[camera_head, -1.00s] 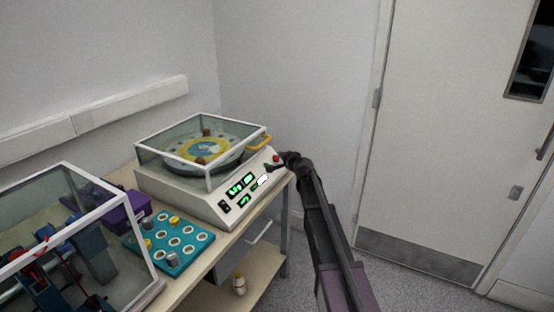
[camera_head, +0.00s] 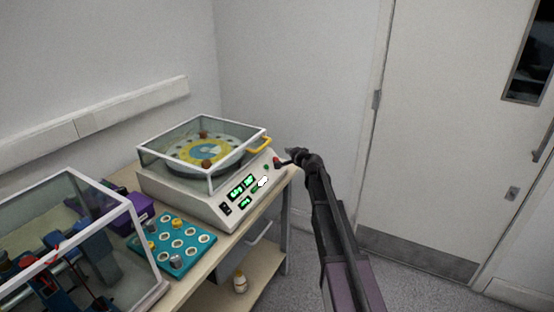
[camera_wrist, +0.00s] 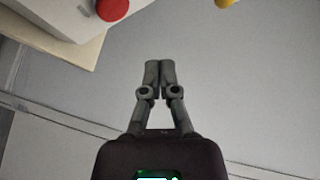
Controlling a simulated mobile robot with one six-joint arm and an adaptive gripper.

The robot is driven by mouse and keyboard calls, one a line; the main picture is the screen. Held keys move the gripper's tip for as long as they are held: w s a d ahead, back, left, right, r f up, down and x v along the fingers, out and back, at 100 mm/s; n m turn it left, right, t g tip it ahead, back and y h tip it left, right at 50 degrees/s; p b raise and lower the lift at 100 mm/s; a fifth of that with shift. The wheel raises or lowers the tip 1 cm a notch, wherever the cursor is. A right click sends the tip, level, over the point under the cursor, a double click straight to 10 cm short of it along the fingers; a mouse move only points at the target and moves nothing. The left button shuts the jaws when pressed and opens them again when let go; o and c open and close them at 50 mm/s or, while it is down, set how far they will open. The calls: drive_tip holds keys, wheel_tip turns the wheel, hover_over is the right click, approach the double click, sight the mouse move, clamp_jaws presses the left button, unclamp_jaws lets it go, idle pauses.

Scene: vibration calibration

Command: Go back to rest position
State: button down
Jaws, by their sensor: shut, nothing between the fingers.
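My gripper (camera_head: 290,158) is at the right front corner of the white calibration machine (camera_head: 226,205), close to its red button (camera_head: 276,160). In the wrist view my gripper (camera_wrist: 159,66) has its two fingers together with nothing between them. The red button (camera_wrist: 112,8) shows there at the top left, apart from the fingertips. The machine has a clear lid with a yellow handle (camera_head: 258,144), lit green displays, and a round plate with a yellow centre inside. The lid is down.
A teal tray (camera_head: 190,254) with round holes and several small weights sits left of the machine. A clear-walled case (camera_head: 128,200) and a purple box (camera_head: 140,208) stand further left. A closed door (camera_head: 440,130) is at right.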

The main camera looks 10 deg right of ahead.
idle(0.6)
drive_tip(key=s+a+f+n+g+p, duration=0.2)
drive_tip(key=s+a+n+g+p, duration=0.15)
drive_tip(key=s, duration=0.75)
drive_tip(key=s+a+f+n+g+p, duration=0.1)
drive_tip(key=s+a+n+g+p, duration=0.3)
drive_tip(key=s, duration=0.7)
drive_tip(key=s+d+n+g+h+p, duration=0.1)
drive_tip(key=s+d+n+g+h, duration=0.1)
drive_tip(key=s, duration=0.9)
drive_tip(key=s+d+n+g+h+p, duration=0.2)
drive_tip(key=s+d+n+g, duration=0.1)
drive_tip(key=s, duration=0.8)
drive_tip(key=shift+s+d+f+g+h, duration=0.2)
drive_tip(key=shift+d+g+h, duration=0.1)
drive_tip(key=shift+d+g, duration=0.7)
